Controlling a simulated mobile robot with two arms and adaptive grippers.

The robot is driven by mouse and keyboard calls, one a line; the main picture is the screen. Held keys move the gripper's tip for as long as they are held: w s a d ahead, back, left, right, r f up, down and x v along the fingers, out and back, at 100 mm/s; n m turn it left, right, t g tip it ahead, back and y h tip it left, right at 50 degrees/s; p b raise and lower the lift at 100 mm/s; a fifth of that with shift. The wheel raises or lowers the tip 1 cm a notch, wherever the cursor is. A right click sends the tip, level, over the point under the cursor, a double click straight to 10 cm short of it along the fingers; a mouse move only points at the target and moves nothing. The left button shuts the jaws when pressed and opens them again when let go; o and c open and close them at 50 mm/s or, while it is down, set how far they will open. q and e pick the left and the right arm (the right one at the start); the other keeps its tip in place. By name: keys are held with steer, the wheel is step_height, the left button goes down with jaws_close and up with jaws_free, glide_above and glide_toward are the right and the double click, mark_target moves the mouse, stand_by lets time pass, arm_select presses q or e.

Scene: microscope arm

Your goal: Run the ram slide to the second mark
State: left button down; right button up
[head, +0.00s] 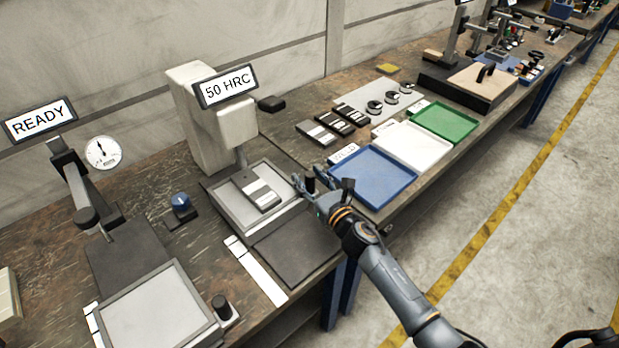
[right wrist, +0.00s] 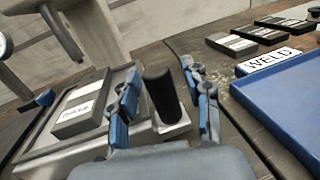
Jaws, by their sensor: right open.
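Under the hardness tester with the "50 HRC" display (head: 228,86), a grey slide tray (head: 222,206) carries a labelled grey block (head: 255,190). Its black upright knob (right wrist: 160,92) stands at the tray's right corner. My right gripper (head: 306,182) is open, with its blue-padded fingers on either side of the knob; contact cannot be told. A white marked strip (head: 257,270) runs along the left of the dark slide bed (head: 297,250); its marks are too small to read. A second grey tray (head: 150,315) with a black knob (head: 221,305) is at front left. My left gripper is not in view.
A blue tray (head: 372,178) with a "WELD" card (right wrist: 272,60) lies close right of my right gripper. White (head: 413,145) and green (head: 446,121) trays lie beyond. A "READY" sign (head: 38,119), dial gauge (head: 103,152) and blue knob (head: 181,202) stand left.

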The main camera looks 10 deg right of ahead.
jaws_close()
steer(key=b+x, duration=0.1)
steer(key=x, duration=0.1)
steer(key=b+x, duration=0.1)
steer(key=x, duration=0.1)
steer(key=shift+w+a, duration=0.2)
steer(key=shift+a, duration=0.3)
steer(key=shift+r, duration=0.1)
steer(key=shift+w, duration=0.1)
jaws_free()
steer(key=shift+a, duration=0.1)
